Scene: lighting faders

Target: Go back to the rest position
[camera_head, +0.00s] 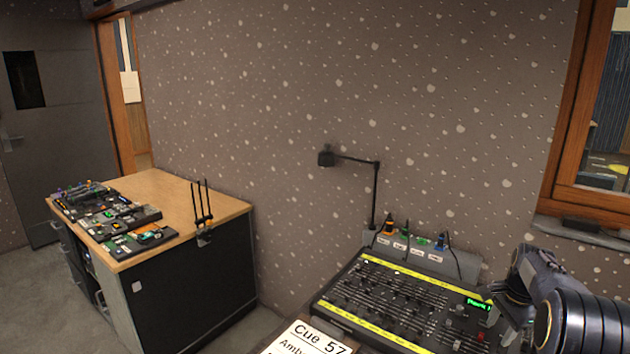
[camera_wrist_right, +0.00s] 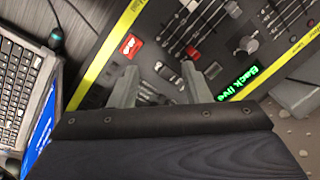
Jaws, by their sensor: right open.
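The lighting console (camera_head: 390,301) stands at the lower right in the head view, black with yellow strips and rows of faders. My right gripper (camera_head: 508,312) is at the console's right end, its arm coming in from the right. In the right wrist view the two grey fingers of my right gripper (camera_wrist_right: 160,84) are apart, with nothing seen between them, over the console (camera_wrist_right: 150,52). A red switch (camera_wrist_right: 131,46) and a green lit display (camera_wrist_right: 239,82) show close to the fingers. My left gripper is not in view.
A laptop (camera_wrist_right: 25,95) lies beside the console in the right wrist view. A cue sheet (camera_head: 308,340) is at the front. A lamp arm (camera_head: 375,190) rises behind the console. A wooden-topped cabinet (camera_head: 170,190) with equipment stands at the left. Floor shows between cabinet and console.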

